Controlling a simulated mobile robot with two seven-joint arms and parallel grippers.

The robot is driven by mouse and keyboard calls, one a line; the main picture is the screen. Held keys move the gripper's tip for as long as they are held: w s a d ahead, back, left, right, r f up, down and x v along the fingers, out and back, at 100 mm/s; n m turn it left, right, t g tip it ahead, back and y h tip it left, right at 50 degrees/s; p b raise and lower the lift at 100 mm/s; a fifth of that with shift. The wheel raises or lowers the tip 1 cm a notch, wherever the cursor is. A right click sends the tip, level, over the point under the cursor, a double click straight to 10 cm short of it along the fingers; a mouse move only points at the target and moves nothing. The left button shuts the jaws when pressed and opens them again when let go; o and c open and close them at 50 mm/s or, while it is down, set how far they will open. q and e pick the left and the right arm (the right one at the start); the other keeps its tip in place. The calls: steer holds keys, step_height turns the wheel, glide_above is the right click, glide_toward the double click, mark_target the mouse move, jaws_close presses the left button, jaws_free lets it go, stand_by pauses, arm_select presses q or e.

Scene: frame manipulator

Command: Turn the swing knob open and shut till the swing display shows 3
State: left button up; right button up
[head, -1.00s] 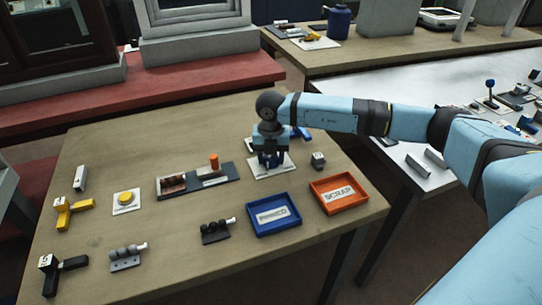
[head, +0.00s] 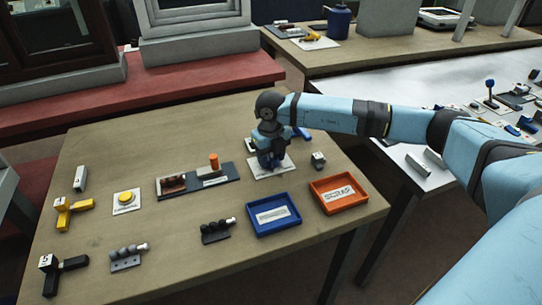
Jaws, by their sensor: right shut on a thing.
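My right gripper (head: 270,161) points down over a white plate (head: 272,173) on the wooden table. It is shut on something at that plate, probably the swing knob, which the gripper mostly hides. A blue part (head: 301,133) sticks out behind the gripper, to its right. A small grey block with a dark base (head: 318,159) stands right of the plate; I cannot tell whether it is the swing display, and no number on it is readable. My left gripper is not in view.
A blue tray (head: 274,229) and an orange SCRAP tray (head: 356,203) lie in front of the plate.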

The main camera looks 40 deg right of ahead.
mark_target(271, 154)
steer(key=n, duration=0.6)
arm_select(q)
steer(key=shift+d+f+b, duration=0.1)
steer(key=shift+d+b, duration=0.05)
steer(key=shift+b, duration=0.4)
arm_select(e)
steer(key=n, duration=0.5)
steer(key=shift+n, duration=0.3)
steer(key=o, duration=0.9)
steer(key=shift+r, duration=0.1)
arm_select(q)
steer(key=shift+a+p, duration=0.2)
steer(key=shift+p, duration=0.65)
arm_select(e)
step_height(271, 154, up, 14)
steer(key=shift+f, duration=0.15)
